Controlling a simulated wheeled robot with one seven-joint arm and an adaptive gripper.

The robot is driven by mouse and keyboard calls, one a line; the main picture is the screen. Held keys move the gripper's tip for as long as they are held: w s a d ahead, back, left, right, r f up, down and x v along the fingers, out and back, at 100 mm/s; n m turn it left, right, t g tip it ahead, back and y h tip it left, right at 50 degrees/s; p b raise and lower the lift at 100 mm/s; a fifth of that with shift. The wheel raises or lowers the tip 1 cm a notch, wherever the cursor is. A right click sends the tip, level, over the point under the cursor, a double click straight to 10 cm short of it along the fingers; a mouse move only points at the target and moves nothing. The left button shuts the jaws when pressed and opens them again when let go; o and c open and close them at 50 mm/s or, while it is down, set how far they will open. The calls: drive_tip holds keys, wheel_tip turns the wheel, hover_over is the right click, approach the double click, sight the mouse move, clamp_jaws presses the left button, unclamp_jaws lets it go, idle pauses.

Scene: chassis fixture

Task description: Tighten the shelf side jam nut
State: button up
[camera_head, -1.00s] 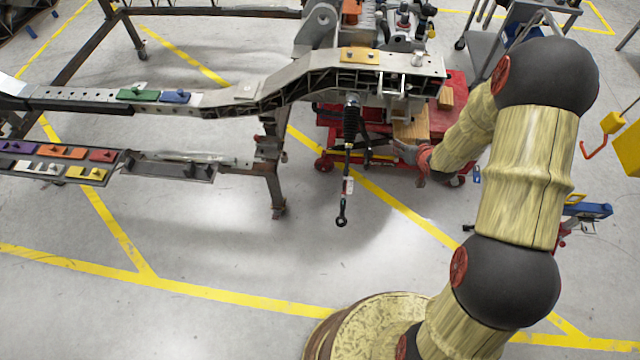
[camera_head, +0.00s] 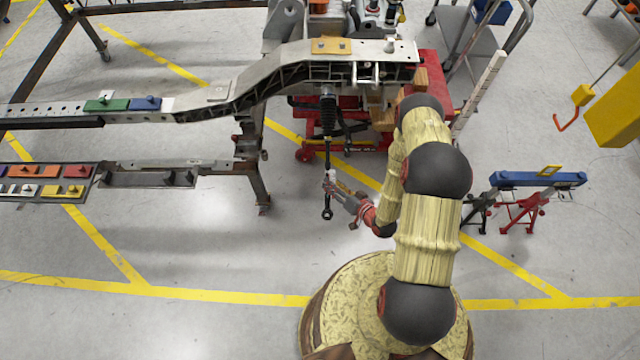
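A tie rod (camera_head: 328,165) hangs down from a black ribbed boot (camera_head: 327,112) under the grey chassis frame (camera_head: 290,72). Its lower end is a dark ring-shaped rod end (camera_head: 327,213). My gripper (camera_head: 333,188) comes in from the right, with its tip at the lower part of the rod, just above the rod end. The jam nut is too small to make out, and the gripper covers part of the rod there. I cannot tell whether the fingers touch the rod or are closed on it.
A red lift cart (camera_head: 428,75) with wooden blocks stands behind my arm. A rail with coloured plates (camera_head: 48,188) lies at the left. Blue and red stands (camera_head: 538,179) are at the right. The floor in front of the rod is clear.

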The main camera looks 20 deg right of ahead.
drive_tip(key=s+a+f+m, duration=0.1)
drive_tip(key=s+a, duration=0.1)
drive_tip(key=s, duration=0.2)
drive_tip(key=b+x, duration=0.1)
drive_tip(key=x, duration=0.7)
drive_tip(key=shift+d+r+t, duration=0.15)
drive_tip(key=shift+d+t, duration=0.05)
drive_tip(key=shift+t, duration=0.2)
drive_tip(key=shift+w, duration=0.15)
drive_tip(key=shift+c, duration=1.1)
